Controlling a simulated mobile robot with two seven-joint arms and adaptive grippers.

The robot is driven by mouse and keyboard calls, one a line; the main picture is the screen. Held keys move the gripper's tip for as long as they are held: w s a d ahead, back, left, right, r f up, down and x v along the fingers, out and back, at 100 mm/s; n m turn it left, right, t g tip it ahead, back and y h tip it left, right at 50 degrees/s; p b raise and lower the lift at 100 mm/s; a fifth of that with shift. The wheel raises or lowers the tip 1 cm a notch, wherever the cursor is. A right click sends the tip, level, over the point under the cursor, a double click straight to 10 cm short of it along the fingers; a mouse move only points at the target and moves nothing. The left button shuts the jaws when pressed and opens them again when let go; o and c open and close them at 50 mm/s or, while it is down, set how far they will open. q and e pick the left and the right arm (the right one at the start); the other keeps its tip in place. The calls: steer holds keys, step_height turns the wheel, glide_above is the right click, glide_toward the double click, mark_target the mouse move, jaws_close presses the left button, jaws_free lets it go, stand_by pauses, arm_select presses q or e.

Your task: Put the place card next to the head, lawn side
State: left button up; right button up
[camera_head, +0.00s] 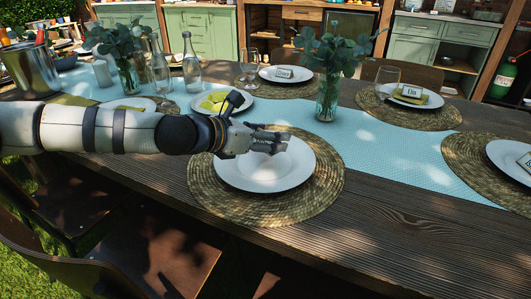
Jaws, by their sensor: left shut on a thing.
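My left gripper (268,140) reaches in from the left over the near white plate (290,177). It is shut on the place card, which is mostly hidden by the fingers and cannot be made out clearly. The plate lies on a round woven mat (325,198) at the near table edge. Other place cards stand at other settings: one on the far plate (283,73), one with writing on the plate at the right back (411,91), and one on the plate at the right edge (525,161). My right gripper is out of view.
A vase with leafy stems (327,97) stands on the light blue runner (375,147) behind the near plate. A plate with a yellow-green napkin (212,103), glass bottles (191,66) and a metal bucket (30,68) stand at left. Bare wood (400,225) lies right of the near mat.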

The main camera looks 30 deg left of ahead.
mark_target(265, 162)
arm_select(q)
steer(key=f, duration=0.2)
steer(key=s+f+b, duration=0.1)
steer(key=shift+a+f, duration=0.15)
steer(key=shift+f, duration=0.25)
steer(key=shift+w+f+b, duration=0.1)
steer(key=shift+f+b, duration=0.2)
steer(key=shift+b, duration=0.05)
steer(key=shift+r, duration=0.2)
steer(key=o, duration=0.6)
steer(key=shift+f, duration=0.2)
steer(key=o, duration=0.4)
steer(key=shift+r, duration=0.1)
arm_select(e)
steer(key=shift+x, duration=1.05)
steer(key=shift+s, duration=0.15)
